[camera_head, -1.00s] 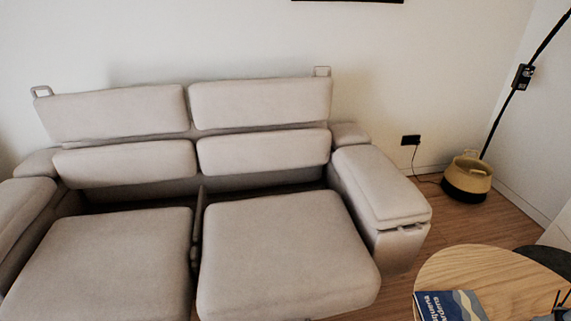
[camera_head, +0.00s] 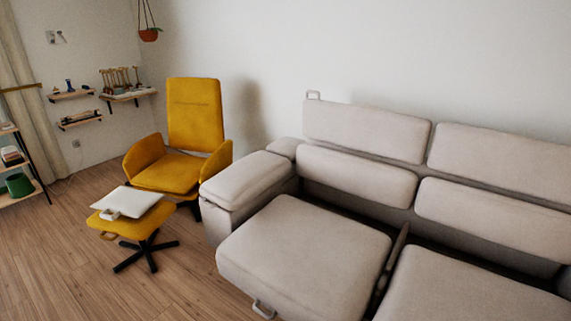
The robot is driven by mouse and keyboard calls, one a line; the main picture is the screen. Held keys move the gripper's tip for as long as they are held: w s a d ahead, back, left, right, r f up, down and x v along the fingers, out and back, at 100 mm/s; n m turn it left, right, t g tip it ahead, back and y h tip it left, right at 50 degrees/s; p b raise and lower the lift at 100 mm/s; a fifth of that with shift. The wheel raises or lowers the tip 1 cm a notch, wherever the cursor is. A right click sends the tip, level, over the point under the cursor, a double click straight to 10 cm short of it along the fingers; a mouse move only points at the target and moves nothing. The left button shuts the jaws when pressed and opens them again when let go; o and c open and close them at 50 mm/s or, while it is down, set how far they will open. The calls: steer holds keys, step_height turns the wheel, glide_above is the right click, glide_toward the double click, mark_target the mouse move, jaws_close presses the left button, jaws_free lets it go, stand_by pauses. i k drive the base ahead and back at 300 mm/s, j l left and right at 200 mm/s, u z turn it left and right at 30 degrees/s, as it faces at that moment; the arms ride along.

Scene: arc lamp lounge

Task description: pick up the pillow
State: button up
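A flat, pale item (camera_head: 127,202) that looks like the pillow lies on the yellow footstool (camera_head: 154,226) at the left of the head view. Its far edge reaches toward the yellow armchair, and it is too small to be sure of its material. A small white object (camera_head: 109,215) sits at its near edge. My gripper is not in view.
A yellow armchair (camera_head: 191,130) stands behind the footstool. A large grey sofa (camera_head: 300,255) fills the right side. Wall shelves (camera_head: 127,96) and a rack with a green pot (camera_head: 19,184) are at the left. Wood floor (camera_head: 75,275) is clear in front of the footstool.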

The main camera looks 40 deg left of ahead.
mark_target(125, 201)
steer(key=u, duration=2.35)
steer(key=i, duration=1.1)
steer(key=i+u, duration=0.1)
steer(key=i, duration=1)
steer(key=i+l+u, duration=0.1)
steer(key=i, duration=1.05)
